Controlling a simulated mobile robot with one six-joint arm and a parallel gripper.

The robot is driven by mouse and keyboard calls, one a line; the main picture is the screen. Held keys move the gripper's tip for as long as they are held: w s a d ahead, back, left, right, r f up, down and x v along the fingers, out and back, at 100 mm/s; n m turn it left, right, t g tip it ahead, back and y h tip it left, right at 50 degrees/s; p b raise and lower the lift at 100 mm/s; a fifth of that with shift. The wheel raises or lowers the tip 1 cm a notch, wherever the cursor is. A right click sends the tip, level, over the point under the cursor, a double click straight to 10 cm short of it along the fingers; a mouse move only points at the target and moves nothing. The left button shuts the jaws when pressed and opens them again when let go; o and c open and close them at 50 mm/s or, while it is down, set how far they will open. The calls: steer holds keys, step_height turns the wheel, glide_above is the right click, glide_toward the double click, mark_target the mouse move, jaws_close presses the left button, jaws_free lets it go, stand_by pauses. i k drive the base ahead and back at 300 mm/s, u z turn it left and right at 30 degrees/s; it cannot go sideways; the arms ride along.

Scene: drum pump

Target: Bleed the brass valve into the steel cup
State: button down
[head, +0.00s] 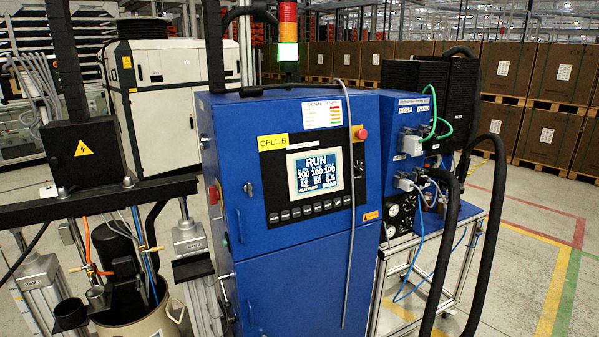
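I cannot make out a brass valve or a steel cup for certain. The drum pump stands at the lower left: a cream drum (160,322) with a dark pump body (117,247) over it. An orange fitting with a hose (93,268) is on the pump's left side. A small grey metal fitting (99,296) and a dark cup-shaped part (70,314) show low in front of it; I cannot tell what they are. The drum's lower part is cut off by the picture edge. My gripper is not in view.
A blue control cabinet (300,220) with a lit screen (315,171) reading RUN fills the middle. Silver posts (188,237) and a dark crossbeam (100,203) frame the drum. Thick black hoses (447,240) hang at the right. Open floor (530,250) lies further right.

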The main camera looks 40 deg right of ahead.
mark_target(89, 266)
steer(key=z, duration=0.8)
steer(key=k, duration=1.35)
steer(key=u, duration=0.2)
steer(key=i, duration=0.55)
steer(key=u, duration=0.7)
steer(key=i, duration=1.65)
steer(key=u, duration=0.05)
